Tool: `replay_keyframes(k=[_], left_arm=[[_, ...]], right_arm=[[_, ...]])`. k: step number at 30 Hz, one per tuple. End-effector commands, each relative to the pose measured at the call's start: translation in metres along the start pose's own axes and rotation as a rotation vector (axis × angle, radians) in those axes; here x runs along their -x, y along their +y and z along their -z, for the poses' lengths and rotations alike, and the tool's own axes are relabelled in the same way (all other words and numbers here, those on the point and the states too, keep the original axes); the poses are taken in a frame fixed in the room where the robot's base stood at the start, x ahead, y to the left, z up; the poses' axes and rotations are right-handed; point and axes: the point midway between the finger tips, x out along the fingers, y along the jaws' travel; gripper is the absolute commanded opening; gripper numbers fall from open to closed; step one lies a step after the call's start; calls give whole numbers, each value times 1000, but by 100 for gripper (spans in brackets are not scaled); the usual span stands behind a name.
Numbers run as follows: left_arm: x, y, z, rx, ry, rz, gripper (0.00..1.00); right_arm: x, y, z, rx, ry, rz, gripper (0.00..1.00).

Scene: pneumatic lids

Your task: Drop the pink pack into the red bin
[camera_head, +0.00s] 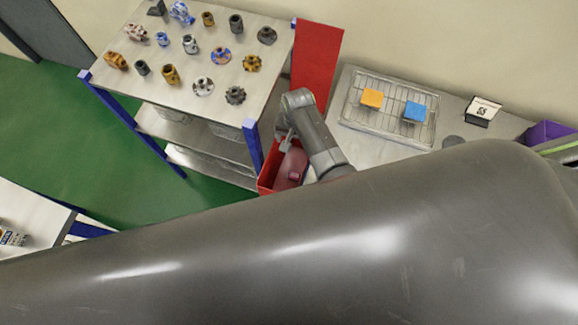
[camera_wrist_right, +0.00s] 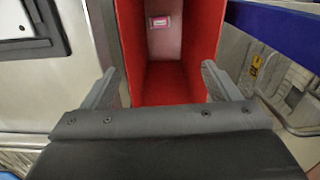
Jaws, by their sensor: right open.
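The red bin (camera_head: 266,178) stands between the shelf rack and the steel counter, and my right wrist view looks down into it (camera_wrist_right: 180,85). The pink pack (camera_head: 291,168) is inside the bin. In the right wrist view the pack (camera_wrist_right: 167,45) stands against the bin's far end, with a small label on it. My right gripper (camera_head: 287,142) is above the bin; in its wrist view the two fingers (camera_wrist_right: 163,85) are apart with nothing between them. The pack is apart from the fingers. My left gripper does not show.
A shelf rack (camera_head: 208,108) with several metal parts on top stands left of the bin. On the right, a wire tray (camera_head: 352,117) on the counter holds an orange block (camera_head: 372,98) and a blue block (camera_head: 414,111). A red panel (camera_head: 316,60) rises behind. My grey arm blocks the foreground.

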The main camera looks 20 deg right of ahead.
Motion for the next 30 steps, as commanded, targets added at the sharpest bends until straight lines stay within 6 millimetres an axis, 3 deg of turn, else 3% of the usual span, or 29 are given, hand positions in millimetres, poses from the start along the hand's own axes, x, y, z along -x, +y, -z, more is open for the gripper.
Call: replay_keyframes(k=[1, 8, 12, 14, 24, 30], left_arm=[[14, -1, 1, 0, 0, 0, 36], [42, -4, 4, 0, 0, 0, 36], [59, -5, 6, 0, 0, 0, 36], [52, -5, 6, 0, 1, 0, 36], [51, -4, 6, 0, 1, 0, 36], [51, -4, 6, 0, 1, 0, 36]], right_arm=[[13, 0, 0, 0, 0, 0, 83], [39, 0, 0, 0, 0, 0, 83], [66, 0, 0, -1, 1, 1, 83], [70, -1, 1, -1, 3, 4, 83], [127, -1, 1, -1, 3, 3, 83], [143, 0, 0, 0, 0, 1, 83]])
